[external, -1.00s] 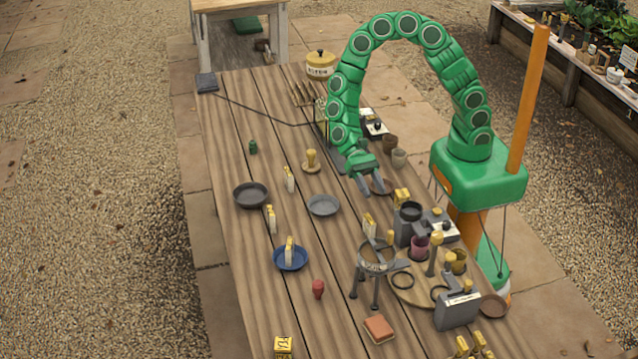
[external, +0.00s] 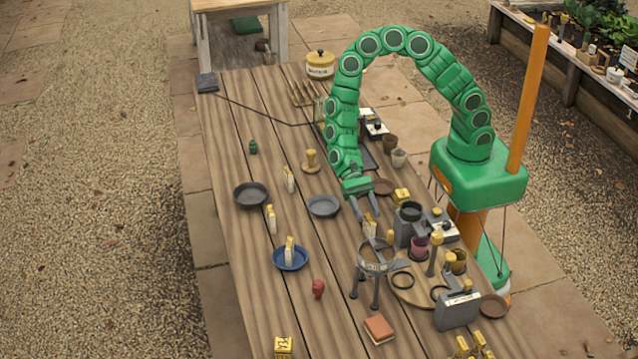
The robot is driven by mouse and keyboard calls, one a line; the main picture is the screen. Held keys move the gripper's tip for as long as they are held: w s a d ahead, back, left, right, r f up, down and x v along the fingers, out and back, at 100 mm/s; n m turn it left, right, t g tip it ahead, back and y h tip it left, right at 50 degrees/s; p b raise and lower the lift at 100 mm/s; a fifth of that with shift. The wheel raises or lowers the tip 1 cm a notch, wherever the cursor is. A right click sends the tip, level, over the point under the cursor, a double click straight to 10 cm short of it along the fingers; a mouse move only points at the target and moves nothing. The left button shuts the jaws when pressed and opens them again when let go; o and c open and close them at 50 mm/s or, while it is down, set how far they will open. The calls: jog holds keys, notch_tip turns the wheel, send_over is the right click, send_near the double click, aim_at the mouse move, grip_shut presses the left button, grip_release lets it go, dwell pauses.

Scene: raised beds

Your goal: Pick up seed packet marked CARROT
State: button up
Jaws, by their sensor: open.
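Several small upright packets with yellow tops stand on the wooden table, and I cannot read their markings, so I cannot tell which says CARROT. One packet (external: 370,228) stands just behind the soil stand. Others are a left-middle packet (external: 271,220), an upper packet (external: 289,180) and one packet (external: 290,249) in a blue dish (external: 284,262). My gripper (external: 366,214) is open and points down, its fingers spread at the top of the packet behind the stand. I cannot tell whether they touch it.
The round-topped soil stand (external: 376,263) is right in front of that packet. Grey dishes (external: 323,206) lie to the left. The table's left edge is mostly clear.

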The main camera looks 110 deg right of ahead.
aim_at(369, 217)
jog(key=shift+x, duration=1.75)
jog(key=shift+r, duration=0.1)
jog(key=shift+c, duration=0.5)
grip_shut()
